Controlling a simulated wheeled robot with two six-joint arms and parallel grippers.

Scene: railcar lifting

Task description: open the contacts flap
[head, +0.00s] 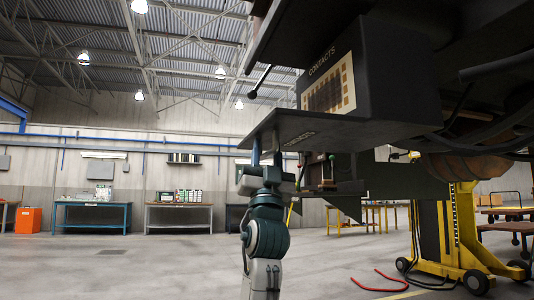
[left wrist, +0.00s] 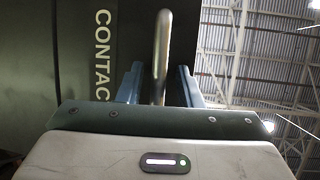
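The dark contacts box (head: 400,75) hangs under the railcar. Its front shows the word CONTACTS and a tan panel (head: 330,88) with rows of dark squares. The flap (head: 335,130) is swung down and stands out from the box's lower edge, close to level. My left gripper (head: 267,150) reaches up from below to the flap's outer end. In the left wrist view, a metal handle bar (left wrist: 162,50) stands between its two fingers, with slim gaps on both sides, so it looks open. The flap's lettered outer face (left wrist: 75,60) shows beside it. My right gripper is out of view.
A black ball-ended lever (head: 260,82) sticks out left of the box. A yellow jack (head: 462,235) stands at right, and a red hose (head: 380,285) lies on the floor. Open floor lies at left.

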